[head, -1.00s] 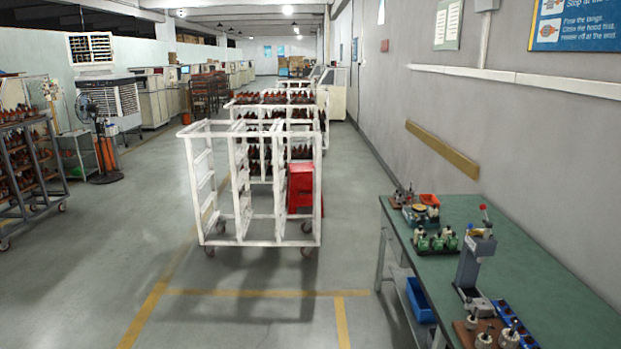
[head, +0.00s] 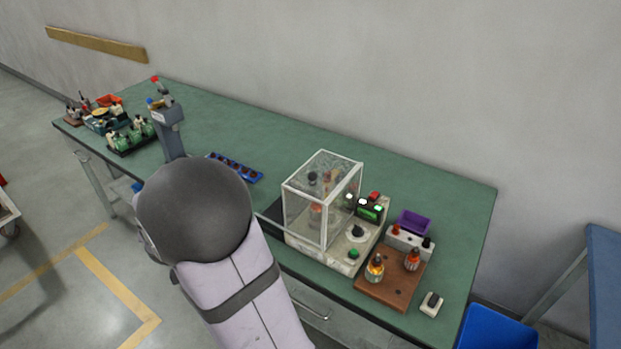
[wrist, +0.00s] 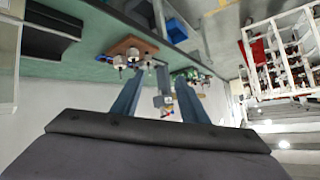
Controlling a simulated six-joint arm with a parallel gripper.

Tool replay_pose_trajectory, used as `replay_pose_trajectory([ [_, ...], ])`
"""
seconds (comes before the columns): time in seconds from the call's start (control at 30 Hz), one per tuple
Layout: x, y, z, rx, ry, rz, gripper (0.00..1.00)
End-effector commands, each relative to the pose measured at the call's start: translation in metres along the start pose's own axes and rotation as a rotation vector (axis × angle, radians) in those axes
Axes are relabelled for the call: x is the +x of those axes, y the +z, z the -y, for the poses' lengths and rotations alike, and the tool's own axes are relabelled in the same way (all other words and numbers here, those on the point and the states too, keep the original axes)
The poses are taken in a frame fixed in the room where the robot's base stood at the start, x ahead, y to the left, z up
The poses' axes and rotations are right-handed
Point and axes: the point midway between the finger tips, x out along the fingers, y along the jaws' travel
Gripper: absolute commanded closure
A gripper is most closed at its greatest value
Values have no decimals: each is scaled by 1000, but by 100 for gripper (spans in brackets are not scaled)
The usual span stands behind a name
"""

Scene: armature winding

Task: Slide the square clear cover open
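The square clear cover (head: 310,222) is a transparent box with pale edges in the head view. It stands upright over the left part of a cream machine base (head: 325,258), with parts visible inside it. To its right on the base are a red and green switch block (head: 371,207), a dark knob and a green button. I cannot clearly make out the cover there.
A brown board (head: 388,288) with copper-wound parts, a purple bin (head: 413,222) and a small white switch (head: 431,304) sit right of the machine. A blue tray (head: 235,168) and grey press (head: 168,130) stand left. The green table (head: 265,137) is bare behind the cover.

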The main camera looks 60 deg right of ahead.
Motion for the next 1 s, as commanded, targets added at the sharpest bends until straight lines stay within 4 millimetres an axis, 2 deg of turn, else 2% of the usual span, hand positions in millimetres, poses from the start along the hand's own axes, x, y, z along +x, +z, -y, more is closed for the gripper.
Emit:
replay_pose_trajectory([
  [0.03, 18, -14, -25, 51, 69, -87, 60],
  [0.1, 29, -37, -60, 112, 172, -210, 60],
  [0.17, 33, -54, -93, 159, 272, -314, 60],
  [0.2, 33, -64, -116, 184, 345, -381, 60],
  [0.3, 23, -79, -172, 233, 531, -531, 60],
  [0.4, 5, -83, -215, 258, 698, -642, 60],
  [0.5, -13, -83, -244, 267, 828, -718, 60],
  [0.7, -36, -79, -270, 269, 977, -793, 60],
  [1.0, -42, -80, -277, 267, 1011, -809, 60],
])
